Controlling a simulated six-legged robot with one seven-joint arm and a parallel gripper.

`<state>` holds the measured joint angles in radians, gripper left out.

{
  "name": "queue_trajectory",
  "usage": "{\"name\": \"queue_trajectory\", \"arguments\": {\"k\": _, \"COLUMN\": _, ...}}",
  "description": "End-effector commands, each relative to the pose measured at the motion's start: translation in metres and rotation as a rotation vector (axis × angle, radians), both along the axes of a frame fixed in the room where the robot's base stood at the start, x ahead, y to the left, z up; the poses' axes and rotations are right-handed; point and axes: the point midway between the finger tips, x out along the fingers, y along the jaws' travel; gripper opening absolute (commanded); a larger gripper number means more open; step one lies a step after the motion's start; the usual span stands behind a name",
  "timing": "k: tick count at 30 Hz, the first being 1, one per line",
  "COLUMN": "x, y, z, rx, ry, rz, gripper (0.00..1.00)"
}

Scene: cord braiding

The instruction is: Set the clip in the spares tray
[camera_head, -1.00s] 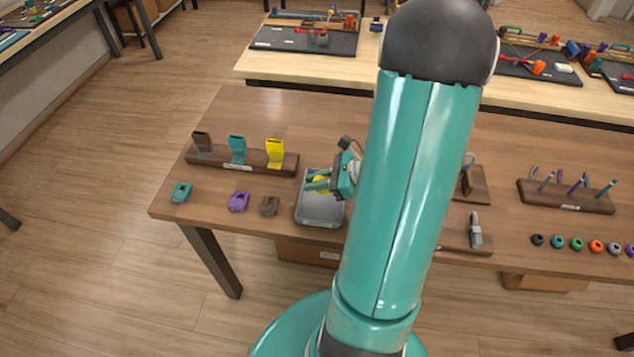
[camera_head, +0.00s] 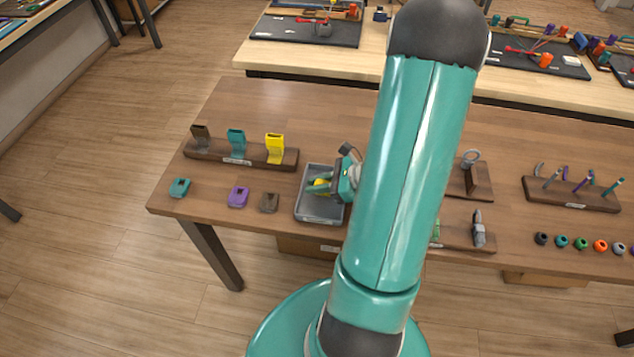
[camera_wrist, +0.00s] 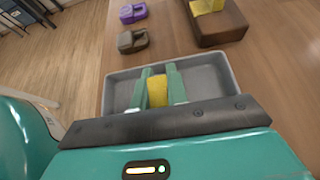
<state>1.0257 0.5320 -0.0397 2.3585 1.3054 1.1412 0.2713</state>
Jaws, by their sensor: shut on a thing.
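A yellow clip (camera_wrist: 158,92) is between the two green fingers of my gripper (camera_wrist: 160,78) in the wrist view. The gripper is shut on it. The grey spares tray (camera_wrist: 215,80) lies directly below and around the fingers in that view. In the head view the tray (camera_head: 318,212) sits on the brown table, and my gripper (camera_head: 318,187) is over it with the yellow clip (camera_head: 321,183) partly hidden by the fingers. I cannot tell whether the clip touches the tray floor.
Left of the tray lie a brown clip (camera_head: 269,202), a purple clip (camera_head: 238,196) and a teal clip (camera_head: 180,187). Behind them a wooden rack (camera_head: 215,153) holds brown, teal and yellow pieces upright. My arm hides the table's middle.

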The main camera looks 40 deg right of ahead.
Motion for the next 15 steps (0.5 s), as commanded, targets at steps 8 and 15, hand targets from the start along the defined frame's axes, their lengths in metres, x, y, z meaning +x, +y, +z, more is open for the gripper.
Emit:
{"name": "queue_trajectory", "arguments": {"k": 8, "x": 0.0003, "y": -0.0009, "z": -0.0023, "rx": 0.000, "ry": 0.000, "rz": 0.000, "gripper": 0.37}}
{"name": "queue_trajectory", "arguments": {"k": 15, "x": 0.0013, "y": -0.0014, "z": -0.0013, "rx": 0.000, "ry": 0.000, "rz": 0.000, "gripper": 0.37}}
